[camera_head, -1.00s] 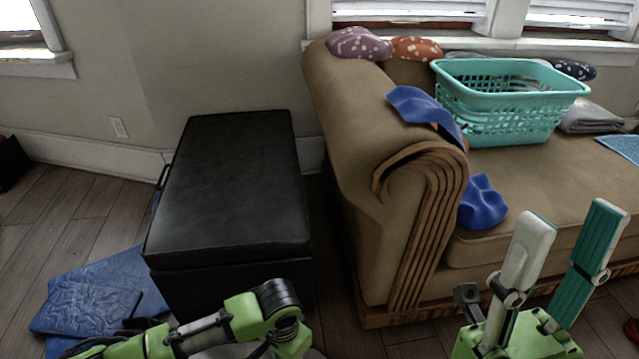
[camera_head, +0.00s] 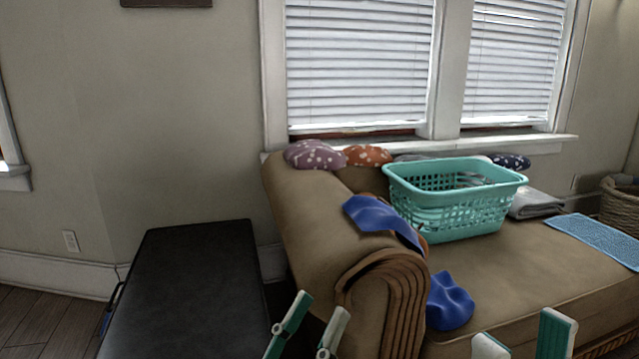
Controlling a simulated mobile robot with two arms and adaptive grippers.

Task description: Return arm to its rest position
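My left gripper (camera_head: 321,306) shows at the bottom middle of the head view, in front of the sofa arm. Its two green-and-white fingers are apart with nothing between them. My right gripper (camera_head: 522,330) shows at the bottom right, in front of the sofa seat. Its fingers are also apart and empty. Only the finger ends of both grippers are in view; the palms and arms are cut off by the lower edge.
A brown sofa (camera_head: 310,215) stands ahead, with a teal laundry basket (camera_head: 455,212) on it. One blue cloth (camera_head: 378,215) drapes over the sofa arm and another blue cloth (camera_head: 448,302) lies on the seat. A black ottoman (camera_head: 185,290) stands at left.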

